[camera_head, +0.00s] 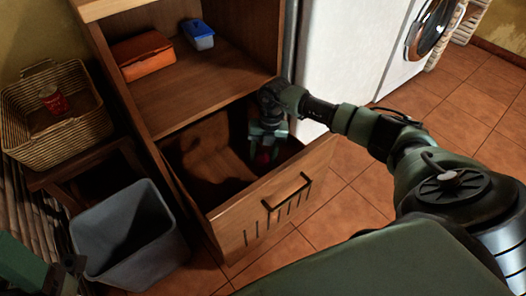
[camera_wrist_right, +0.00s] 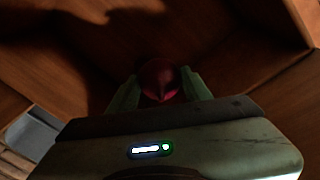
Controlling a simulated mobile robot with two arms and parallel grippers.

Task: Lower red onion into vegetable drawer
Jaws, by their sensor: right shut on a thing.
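The vegetable drawer (camera_head: 232,215) is a deep wooden drawer pulled open at the bottom of a wooden cabinet. My right gripper (camera_head: 265,150) reaches down inside it, near its right side. It is shut on the red onion (camera_head: 264,157), which shows as a dark red patch below the fingers. In the right wrist view the red onion (camera_wrist_right: 160,80) sits between the two green fingertips, with wooden drawer walls around it. Whether the onion touches the drawer floor cannot be told. At the lower left edge, part of my left gripper (camera_head: 62,275) shows; its fingers are unclear.
The cabinet shelf above holds an orange box (camera_head: 143,55) and a blue container (camera_head: 198,34). A wicker basket (camera_head: 55,110) with a red can (camera_head: 54,100) stands at left. A grey bin (camera_head: 130,235) stands left of the drawer. A white appliance (camera_head: 345,45) stands right of the cabinet.

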